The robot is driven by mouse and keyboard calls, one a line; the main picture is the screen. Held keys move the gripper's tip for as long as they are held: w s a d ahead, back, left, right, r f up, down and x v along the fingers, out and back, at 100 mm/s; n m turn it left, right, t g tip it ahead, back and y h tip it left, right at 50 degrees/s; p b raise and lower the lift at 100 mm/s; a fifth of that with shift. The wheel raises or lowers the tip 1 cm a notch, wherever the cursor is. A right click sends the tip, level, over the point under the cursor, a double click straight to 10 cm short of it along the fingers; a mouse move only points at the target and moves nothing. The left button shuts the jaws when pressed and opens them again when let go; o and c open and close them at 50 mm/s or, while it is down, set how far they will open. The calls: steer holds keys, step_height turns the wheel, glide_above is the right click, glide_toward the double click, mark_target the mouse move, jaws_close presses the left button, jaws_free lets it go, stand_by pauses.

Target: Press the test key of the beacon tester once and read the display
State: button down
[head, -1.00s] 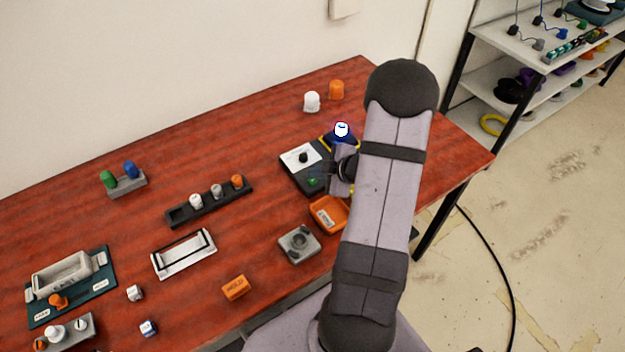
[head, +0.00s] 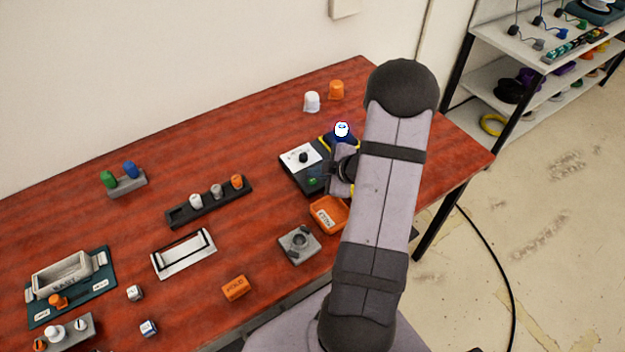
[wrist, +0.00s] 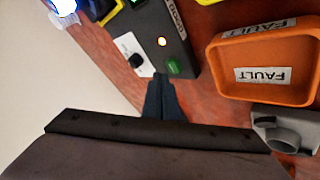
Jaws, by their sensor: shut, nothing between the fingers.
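The beacon tester (head: 290,176) is a dark box with a white panel and black knob. Its green key (wrist: 174,67) shows in the wrist view. Near it a small round light (wrist: 162,41) glows white-orange, with white lettering (wrist: 173,12) beside it that seems to read GOOD. A beacon (head: 341,129) glows blue-white at the tester's far end, and is cut off in the wrist view. My gripper (wrist: 160,77) is shut and empty, its tips at the tester's near edge, close beside the green key. I cannot tell whether they touch it.
An orange tray (wrist: 222,70) labelled FAULT lies right beside the tester, with a grey fixture (head: 299,245) nearby. White and orange caps (head: 336,90) stand behind. A dark rack (head: 178,218) holds several caps to the left. Bare table lies between them.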

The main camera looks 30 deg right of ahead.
steer(key=shift+f, duration=0.15)
steer(key=shift+f+b, duration=0.3)
steer(key=shift+f+b, duration=0.35)
steer(key=shift+f, duration=0.1)
stand_by(1.0)
steer(key=shift+r, duration=0.15)
steer(key=shift+r+p, duration=0.75)
steer(key=shift+p, duration=0.15)
steer(key=shift+r, duration=0.1)
step_height(320, 180, up, 5)
steer(key=p, duration=0.5)
stand_by(0.9)
